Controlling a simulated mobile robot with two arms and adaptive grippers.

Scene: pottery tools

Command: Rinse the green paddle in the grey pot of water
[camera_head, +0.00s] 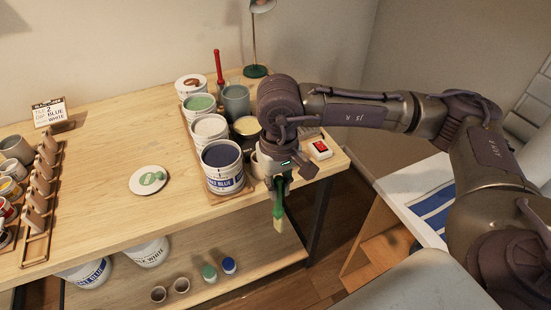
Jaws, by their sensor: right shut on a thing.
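My right gripper (281,176) is shut on the green paddle (278,208), a slim green tool with a pale lower end. It hangs pointing down, just off the table's front right edge, in front of the containers. The grey pot (236,103) stands at the back right of the tray, behind and left of my right gripper. Its water cannot be made out from here. The paddle is apart from the pot. My left gripper is not in view.
Cans of glaze, including a dark blue one (222,182), fill the wooden tray beside my gripper. A red-handled tool (218,66) stands upright behind. A red-and-white switch box (320,149) sits at the right edge. The table's middle is mostly clear around a white disc (148,180).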

